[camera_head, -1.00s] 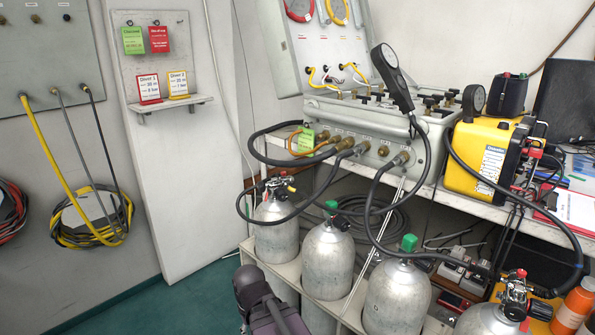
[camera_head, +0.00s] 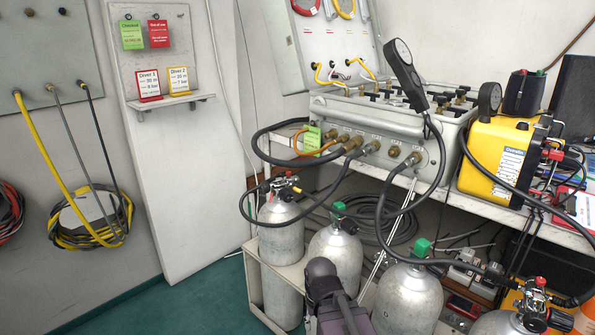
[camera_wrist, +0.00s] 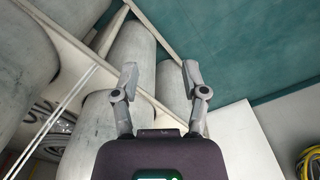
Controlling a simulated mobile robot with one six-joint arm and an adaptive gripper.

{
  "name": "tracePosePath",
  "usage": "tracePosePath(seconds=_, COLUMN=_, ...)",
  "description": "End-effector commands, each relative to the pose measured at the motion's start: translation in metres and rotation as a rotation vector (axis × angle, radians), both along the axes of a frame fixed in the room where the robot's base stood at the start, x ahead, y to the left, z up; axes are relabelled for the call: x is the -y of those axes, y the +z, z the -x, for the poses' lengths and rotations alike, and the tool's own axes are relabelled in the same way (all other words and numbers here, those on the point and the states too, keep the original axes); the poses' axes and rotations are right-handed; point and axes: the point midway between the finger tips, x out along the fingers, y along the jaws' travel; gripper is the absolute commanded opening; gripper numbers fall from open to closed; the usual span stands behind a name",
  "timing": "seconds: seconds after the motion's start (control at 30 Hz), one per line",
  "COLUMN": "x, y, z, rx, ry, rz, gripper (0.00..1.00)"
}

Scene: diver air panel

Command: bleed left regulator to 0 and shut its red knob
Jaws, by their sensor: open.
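The left regulator (camera_head: 283,187) sits on top of the leftmost grey cylinder (camera_head: 281,240), with black hoses running from it. A small red part shows at its top, likely its red knob (camera_head: 289,174); its setting is too small to read. A round black gauge (camera_head: 402,60) stands large in the foreground on a hose, its dial unreadable. My gripper (camera_wrist: 160,75) is open and empty in the wrist view, over the cylinders (camera_wrist: 92,135) and their rack. In the head view my dark wrist shows at the bottom, in front of the cylinders; the fingertips cannot be made out.
Several cylinders stand in a pale rack (camera_head: 262,291); two have green caps (camera_head: 421,247). Another regulator with a red knob (camera_head: 540,282) is at the lower right. The grey air panel (camera_head: 345,118) and a yellow box (camera_head: 500,160) stand on the bench. Green floor (camera_head: 190,300) at left is clear.

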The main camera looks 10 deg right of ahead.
Motion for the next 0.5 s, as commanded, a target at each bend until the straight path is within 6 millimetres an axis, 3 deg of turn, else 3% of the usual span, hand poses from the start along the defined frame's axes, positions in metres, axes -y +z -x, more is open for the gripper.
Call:
tracePosePath(seconds=0.3, x=0.0, y=0.0, z=0.0, rx=0.0, ry=0.0, rz=0.0, gripper=0.57)
tracePosePath(seconds=0.33, x=0.0, y=0.0, z=0.0, rx=0.0, ry=0.0, rz=0.0, gripper=0.64)
tracePosePath(seconds=0.5, x=0.0, y=0.0043, z=-0.0042, rx=0.0, ry=-0.008, rz=0.0, gripper=0.64)
